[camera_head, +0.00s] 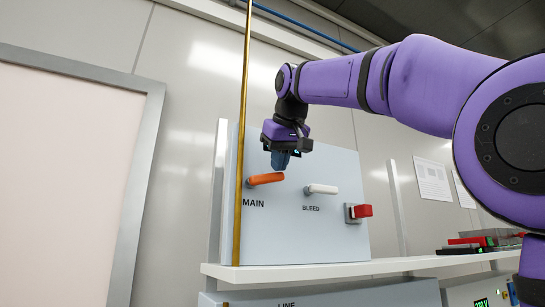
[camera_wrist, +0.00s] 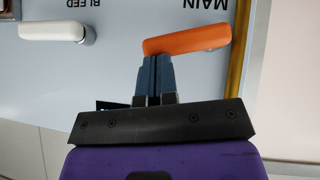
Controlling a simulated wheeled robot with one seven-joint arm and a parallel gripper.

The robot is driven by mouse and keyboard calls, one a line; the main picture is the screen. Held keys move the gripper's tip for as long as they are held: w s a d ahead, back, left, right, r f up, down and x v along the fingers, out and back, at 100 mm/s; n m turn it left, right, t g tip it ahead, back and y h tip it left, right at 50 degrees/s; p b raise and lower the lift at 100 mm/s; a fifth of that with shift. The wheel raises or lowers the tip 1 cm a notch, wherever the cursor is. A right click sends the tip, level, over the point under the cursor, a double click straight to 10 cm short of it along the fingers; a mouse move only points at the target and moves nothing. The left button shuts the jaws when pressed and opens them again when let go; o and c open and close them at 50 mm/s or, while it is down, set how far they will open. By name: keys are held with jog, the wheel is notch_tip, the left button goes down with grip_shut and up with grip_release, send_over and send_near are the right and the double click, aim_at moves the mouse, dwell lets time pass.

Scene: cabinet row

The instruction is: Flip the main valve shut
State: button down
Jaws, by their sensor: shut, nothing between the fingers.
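The main valve's orange lever handle (camera_head: 265,179) sticks out from the grey panel just above the printed word MAIN. It is close to horizontal, tilted slightly up to the right. My gripper (camera_head: 280,160) is just above the handle in the head view, with its blue fingers pointing down. In the wrist view the orange handle (camera_wrist: 187,39) lies right at the tips of my gripper (camera_wrist: 158,60). The fingers are shut together and hold nothing. I cannot tell whether the tips touch the handle.
A white BLEED lever (camera_head: 321,189) and a red knob (camera_head: 361,211) are on the same panel to the right. A vertical brass pipe (camera_head: 242,130) runs along the panel's left side. A white shelf (camera_head: 330,269) lies below the panel.

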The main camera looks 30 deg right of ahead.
jog(key=shift+d+f+y, duration=0.15)
jog(key=shift+y, duration=0.25)
jog(key=shift+a+f, duration=0.1)
jog(key=shift+a, duration=0.7)
